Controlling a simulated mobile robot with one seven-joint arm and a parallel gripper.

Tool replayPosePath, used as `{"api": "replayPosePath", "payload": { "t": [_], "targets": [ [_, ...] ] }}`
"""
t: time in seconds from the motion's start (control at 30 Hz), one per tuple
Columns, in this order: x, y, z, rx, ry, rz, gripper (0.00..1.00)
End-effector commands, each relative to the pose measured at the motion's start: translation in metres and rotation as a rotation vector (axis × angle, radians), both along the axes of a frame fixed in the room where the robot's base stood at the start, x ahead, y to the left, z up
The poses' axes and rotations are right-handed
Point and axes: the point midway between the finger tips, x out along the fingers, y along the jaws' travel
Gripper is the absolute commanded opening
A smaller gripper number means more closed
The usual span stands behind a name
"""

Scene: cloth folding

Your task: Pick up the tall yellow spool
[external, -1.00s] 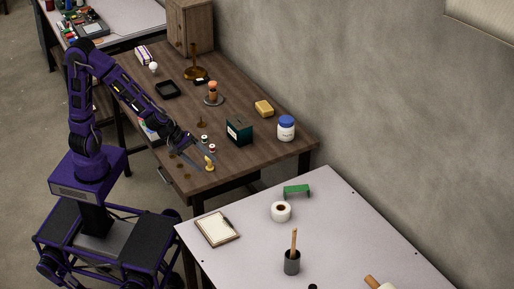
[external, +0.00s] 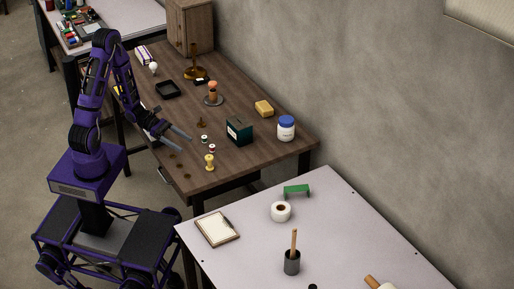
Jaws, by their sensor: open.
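The tall yellow spool (external: 210,162) stands upright near the front right part of the brown wooden table (external: 235,178). Its whole side shows, with nothing in front of it. My gripper (external: 190,139) is open and empty, above the table and up and to the left of the spool in the picture, apart from it. Two small spools, one greenish-white (external: 204,139) and one red and white (external: 212,148), stand between the gripper's fingers and the yellow spool in the picture.
A dark green box (external: 239,131) and a white jar with a blue lid (external: 286,128) stand right of the small spools. A small brown cone-like item (external: 201,122) is behind the gripper. Several dark round items lie left of the yellow spool. Bare wood lies in front of the spool.

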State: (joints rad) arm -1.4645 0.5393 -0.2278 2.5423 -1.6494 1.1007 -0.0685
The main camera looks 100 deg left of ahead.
Motion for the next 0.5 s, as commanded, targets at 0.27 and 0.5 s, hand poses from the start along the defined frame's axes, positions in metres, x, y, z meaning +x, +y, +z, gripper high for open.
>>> {"api": "replayPosePath", "payload": {
  "t": [0.27,0.5],
  "targets": [
    [0.057,-0.013,-0.023,0.000,0.000,-0.007,0.77],
    [0.092,-0.018,-0.035,0.002,0.001,-0.004,0.77]
  ]
}}
